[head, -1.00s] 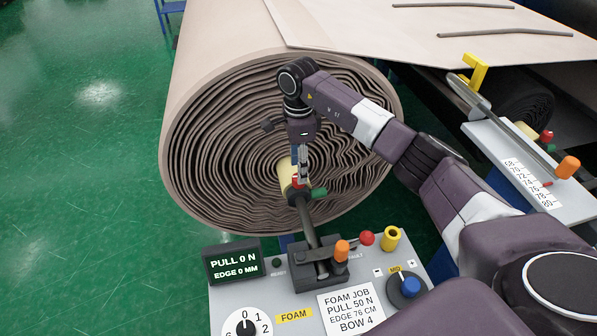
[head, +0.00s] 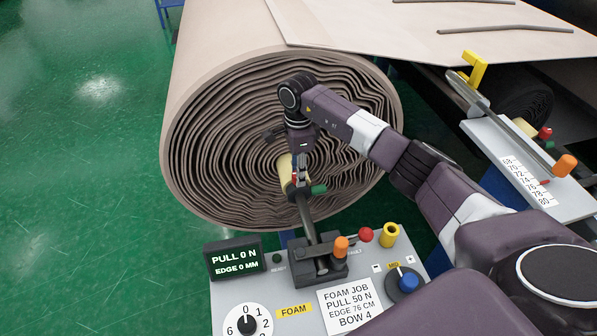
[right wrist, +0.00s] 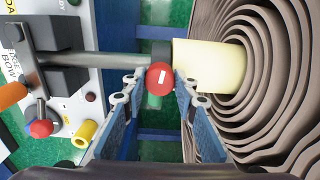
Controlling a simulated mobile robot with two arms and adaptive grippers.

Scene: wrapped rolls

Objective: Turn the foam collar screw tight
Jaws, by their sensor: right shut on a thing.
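The foam collar screw (right wrist: 160,78) is a red knob with a white mark, on a dark collar (right wrist: 161,52) around the grey shaft. A pale yellow core (right wrist: 208,65) sits against the collar and runs into the foam roll (right wrist: 280,90). My right gripper (right wrist: 160,88) is shut on the screw, one fingertip on each side of it. In the head view the right gripper (head: 300,174) comes down on the collar from above and partly hides the screw. My left gripper is not in view.
A grey control panel (head: 225,290) in front carries a black shaft block (head: 318,266), an orange handle (head: 341,246), a red knob (head: 366,235) and a yellow cup (head: 389,235). Its display (head: 235,260) reads PULL 0 N, EDGE 0 MM. A green tab (head: 319,189) sits beside the collar.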

